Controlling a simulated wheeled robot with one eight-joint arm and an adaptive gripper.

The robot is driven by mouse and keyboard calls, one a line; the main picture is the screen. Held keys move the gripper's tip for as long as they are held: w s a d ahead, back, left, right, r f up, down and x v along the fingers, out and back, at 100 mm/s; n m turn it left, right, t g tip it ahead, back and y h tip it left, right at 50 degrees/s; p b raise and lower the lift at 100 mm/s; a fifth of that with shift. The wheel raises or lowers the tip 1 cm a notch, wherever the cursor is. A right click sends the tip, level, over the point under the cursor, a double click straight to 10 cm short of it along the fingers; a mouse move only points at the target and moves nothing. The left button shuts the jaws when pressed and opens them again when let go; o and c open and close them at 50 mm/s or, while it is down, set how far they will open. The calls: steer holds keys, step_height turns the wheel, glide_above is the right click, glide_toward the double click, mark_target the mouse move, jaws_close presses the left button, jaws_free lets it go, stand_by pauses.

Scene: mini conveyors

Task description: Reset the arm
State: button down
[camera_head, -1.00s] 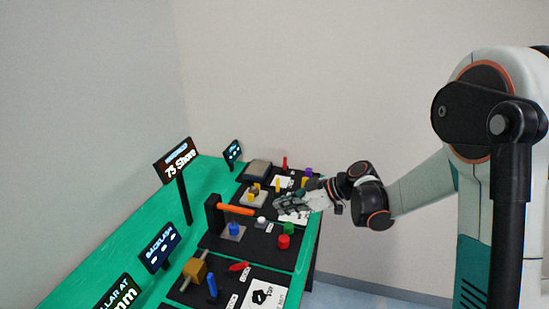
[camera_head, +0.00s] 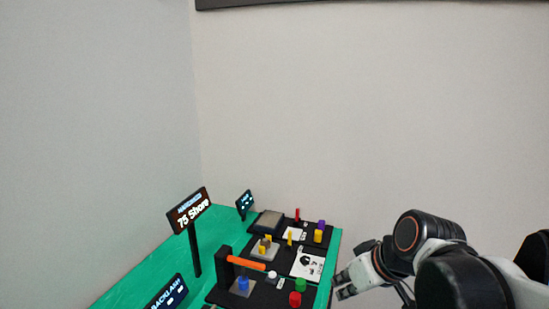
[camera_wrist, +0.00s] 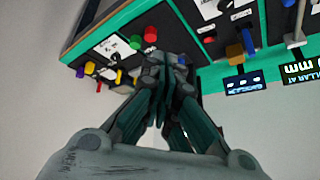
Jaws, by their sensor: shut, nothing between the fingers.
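My gripper (camera_head: 342,286) is at the right edge of the green table (camera_head: 150,275) in the head view, pointing left, beside the black station boards. In the wrist view its fingers (camera_wrist: 163,75) come together at the middle and are shut with nothing between them. The gripper looks clear of the parts on the boards.
A red cylinder (camera_head: 295,299) and a green cylinder (camera_head: 300,284) stand near the gripper. An orange bar (camera_head: 246,263), a blue part (camera_head: 243,284) and a yellow cylinder (camera_head: 318,236) are on the boards. A sign (camera_head: 189,211) stands at left. Room right of the table is free.

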steer(key=s+d+m+h, duration=0.1)
steer(key=s+d+m, duration=0.1)
steer(key=s, duration=0.3)
steer(key=s+d+m+t+h, duration=0.1)
steer(key=s+d+m+h, duration=0.1)
steer(key=s, duration=0.3)
steer(key=shift+d+f, duration=0.15)
steer(key=shift+d, duration=0.65)
stand_by(1.5)
